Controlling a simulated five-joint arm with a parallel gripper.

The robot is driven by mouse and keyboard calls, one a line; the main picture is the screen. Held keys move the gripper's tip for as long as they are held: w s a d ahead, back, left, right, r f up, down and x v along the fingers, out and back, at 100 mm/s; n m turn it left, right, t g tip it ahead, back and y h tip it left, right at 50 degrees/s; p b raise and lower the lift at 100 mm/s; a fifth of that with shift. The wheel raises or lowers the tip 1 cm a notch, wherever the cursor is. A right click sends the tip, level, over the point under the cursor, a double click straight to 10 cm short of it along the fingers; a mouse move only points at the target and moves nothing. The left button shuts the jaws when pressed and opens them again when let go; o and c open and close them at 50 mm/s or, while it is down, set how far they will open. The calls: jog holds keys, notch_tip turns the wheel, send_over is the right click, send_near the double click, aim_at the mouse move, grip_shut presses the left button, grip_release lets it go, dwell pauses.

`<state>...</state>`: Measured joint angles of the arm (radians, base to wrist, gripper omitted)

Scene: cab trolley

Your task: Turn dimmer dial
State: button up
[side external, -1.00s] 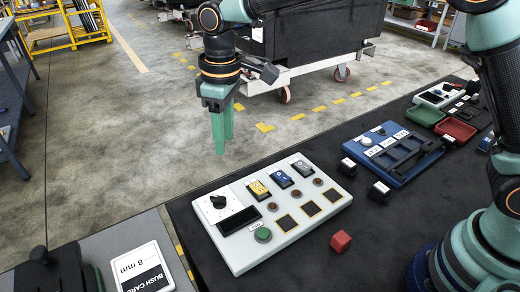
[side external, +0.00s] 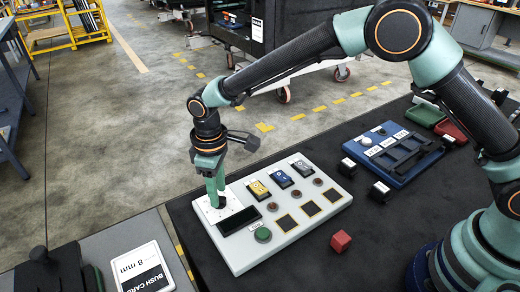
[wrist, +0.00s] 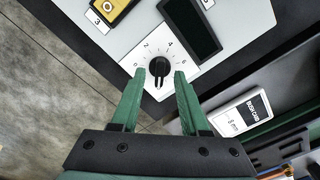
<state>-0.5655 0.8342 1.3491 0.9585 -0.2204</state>
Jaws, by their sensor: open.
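The dimmer dial (wrist: 159,67) is a round black knob on a white scale plate with numbers, at the corner of the white control panel (side external: 293,242). In the wrist view it sits between and just beyond my two green fingertips. My gripper (wrist: 156,76) is open, with one finger on each side of the dial and a gap on both sides. In the side external view my gripper (side external: 216,197) points down at the plate, and its fingers mostly hide the dial. I cannot tell how far the fingertips reach down around the knob.
A black display (side external: 239,221) lies right beside the dial. Rocker switches (side external: 281,178), a green button (side external: 263,235) and square pads share the panel. A red cube (side external: 341,240), black blocks and a blue tray (side external: 390,153) stand right. A Bush card (side external: 143,268) lies left.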

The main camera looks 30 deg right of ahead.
jog(key=shift+f, duration=0.6)
grip_shut()
jog(key=shift+n, duration=0.3)
